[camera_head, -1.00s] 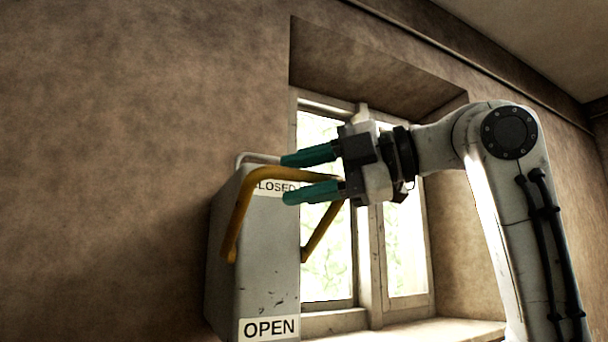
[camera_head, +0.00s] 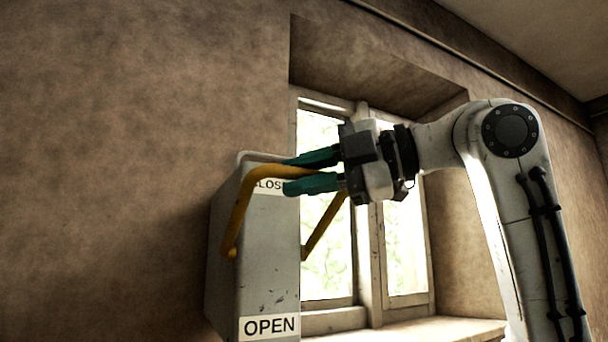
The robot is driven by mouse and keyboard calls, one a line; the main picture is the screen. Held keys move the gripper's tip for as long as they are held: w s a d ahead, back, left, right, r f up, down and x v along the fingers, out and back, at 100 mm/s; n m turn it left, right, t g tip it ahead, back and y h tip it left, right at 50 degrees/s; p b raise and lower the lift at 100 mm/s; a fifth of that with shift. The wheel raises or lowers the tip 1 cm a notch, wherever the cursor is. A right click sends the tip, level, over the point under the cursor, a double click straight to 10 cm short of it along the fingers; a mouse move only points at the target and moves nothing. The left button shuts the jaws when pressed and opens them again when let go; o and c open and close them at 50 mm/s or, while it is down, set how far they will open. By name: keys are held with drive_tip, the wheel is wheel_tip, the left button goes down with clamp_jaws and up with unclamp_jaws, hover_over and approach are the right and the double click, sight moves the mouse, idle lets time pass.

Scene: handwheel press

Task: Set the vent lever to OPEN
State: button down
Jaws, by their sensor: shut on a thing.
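The vent lever is a yellow U-shaped bar (camera_head: 240,212) hinged on both sides of a grey box (camera_head: 265,275) on the wall. Its crossbar is at the top, level with the CLOSED label (camera_head: 268,186), which is partly hidden by the bar and a finger. The OPEN label (camera_head: 269,326) is low on the box front. My gripper (camera_head: 311,172) reaches in from the right, and its two teal fingers are shut on the crossbar, one above and one below.
A window (camera_head: 328,240) in a deep recess stands behind the box and my gripper, with a sill (camera_head: 420,332) below at the right. Bare brown wall (camera_head: 110,170) fills the left. The space in front of the box below the crossbar looks clear.

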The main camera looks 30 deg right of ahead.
wheel_tip(320, 180, down, 20)
drive_tip(key=n+t+y+b, duration=0.1)
drive_tip(key=n+y+b, duration=0.8)
drive_tip(key=b, duration=1.4)
drive_tip(key=shift+w+r+n+t, duration=0.2)
drive_tip(key=shift+n+t, duration=0.2)
drive_tip(key=shift+n, duration=1.3)
drive_tip(key=shift+f, duration=0.1)
drive_tip(key=c, duration=1.1)
unclamp_jaws()
drive_tip(key=shift+b+v, duration=0.55)
drive_tip(key=shift+v, duration=3.2)
